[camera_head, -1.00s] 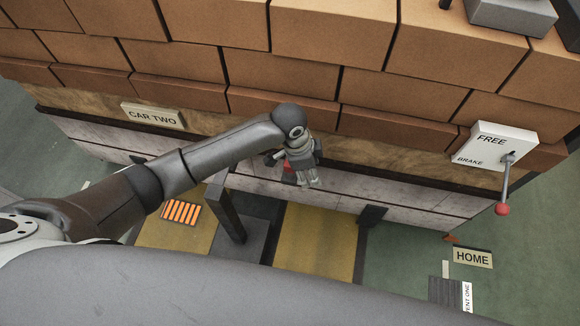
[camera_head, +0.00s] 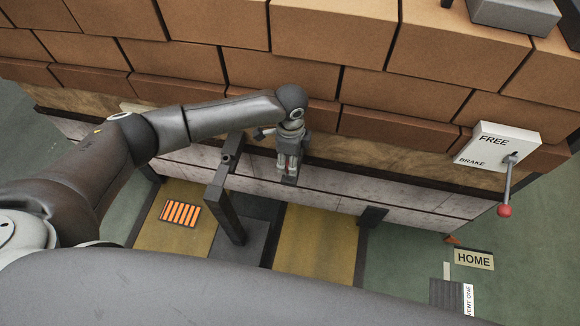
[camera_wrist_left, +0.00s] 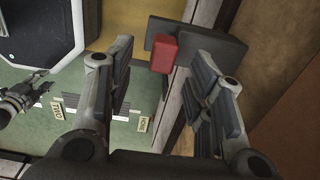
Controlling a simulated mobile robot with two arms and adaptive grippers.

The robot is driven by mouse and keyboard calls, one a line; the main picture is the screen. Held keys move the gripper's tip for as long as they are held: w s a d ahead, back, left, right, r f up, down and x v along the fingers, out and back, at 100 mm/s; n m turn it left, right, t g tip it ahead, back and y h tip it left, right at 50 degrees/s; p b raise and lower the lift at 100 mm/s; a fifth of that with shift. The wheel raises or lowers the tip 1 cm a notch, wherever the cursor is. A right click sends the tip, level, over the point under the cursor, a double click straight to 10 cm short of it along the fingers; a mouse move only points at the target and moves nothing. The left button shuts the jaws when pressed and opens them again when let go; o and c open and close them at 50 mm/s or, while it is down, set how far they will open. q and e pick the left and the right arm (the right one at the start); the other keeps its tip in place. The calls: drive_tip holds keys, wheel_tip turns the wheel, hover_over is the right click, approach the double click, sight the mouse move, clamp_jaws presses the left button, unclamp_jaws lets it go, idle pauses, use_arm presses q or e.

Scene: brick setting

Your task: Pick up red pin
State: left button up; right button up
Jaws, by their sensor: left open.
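The red pin shows in the left wrist view as a small red block (camera_wrist_left: 163,53) against a dark grey bracket (camera_wrist_left: 195,46) on the side of the car. My left gripper (camera_head: 288,172) is open at the car's pale side wall in the head view. In the left wrist view its two fingers stand apart, with the red pin in the gap between their tips. I cannot tell whether the pin is fully between the fingers or still beyond them. In the head view the gripper hides most of the pin. My right gripper is out of view.
Large brown bricks (camera_head: 335,30) are stacked on the car. A brake box (camera_head: 505,145) with a red-knobbed lever (camera_head: 505,208) is at the right. A dark post (camera_head: 222,195) stands left of my gripper. A HOME sign (camera_head: 473,259) lies on the green floor.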

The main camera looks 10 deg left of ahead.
use_arm(q)
drive_tip(key=f, duration=0.4)
drive_tip(key=shift+w+a+f, duration=0.1)
drive_tip(key=shift+w+f, duration=0.1)
drive_tip(key=shift+f, duration=0.15)
clamp_jaws()
